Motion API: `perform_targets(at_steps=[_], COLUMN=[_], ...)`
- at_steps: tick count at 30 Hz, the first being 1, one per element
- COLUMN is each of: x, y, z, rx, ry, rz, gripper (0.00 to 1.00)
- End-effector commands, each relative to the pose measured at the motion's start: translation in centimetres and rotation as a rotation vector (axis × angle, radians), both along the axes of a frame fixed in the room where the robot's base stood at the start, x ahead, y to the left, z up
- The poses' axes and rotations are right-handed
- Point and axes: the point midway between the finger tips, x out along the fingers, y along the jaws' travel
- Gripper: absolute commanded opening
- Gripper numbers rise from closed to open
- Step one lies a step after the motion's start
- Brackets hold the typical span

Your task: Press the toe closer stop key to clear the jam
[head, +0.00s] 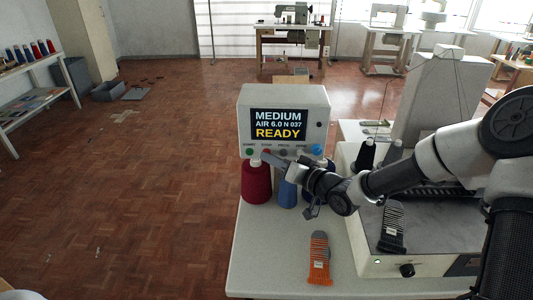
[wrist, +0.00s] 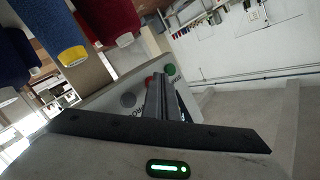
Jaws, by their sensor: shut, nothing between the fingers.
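The white control box (head: 243,107) stands at the back of the table. Its screen (head: 278,124) reads MEDIUM, AIR 6.0 N 037, READY. A row of keys runs below the screen: a green key (head: 249,151) at the left, then the red stop key, then others to a blue one (head: 317,149). My gripper (head: 269,156) is shut and empty, with its tips close by the red key and partly covering it. In the wrist view the shut fingers (wrist: 160,84) lie beside the red key (wrist: 149,81), near the green key (wrist: 169,69). I cannot tell whether they touch.
A crimson yarn cone (head: 256,184) and a blue cone (head: 287,194) stand under the keys, close to my gripper. A grey machine (head: 420,264) with a black knob fills the right of the table. An orange striped sock (head: 319,258) lies in front. The table's front left is clear.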

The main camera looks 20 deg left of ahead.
Motion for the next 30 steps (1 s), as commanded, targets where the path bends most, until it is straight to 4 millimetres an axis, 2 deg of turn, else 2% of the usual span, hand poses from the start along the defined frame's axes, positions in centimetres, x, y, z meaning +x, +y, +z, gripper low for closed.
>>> perform_targets(at_steps=[13,24,30], x=[0.1,-1.4,-1.4], y=[0.0,-0.3,-0.3], z=[0.0,0.0,0.0], rx=[0.001,0.000,0.000], ry=[0.000,0.001,0.000], rz=[-0.001,-0.001,0.000], gripper=[0.00,0.00,0.00])
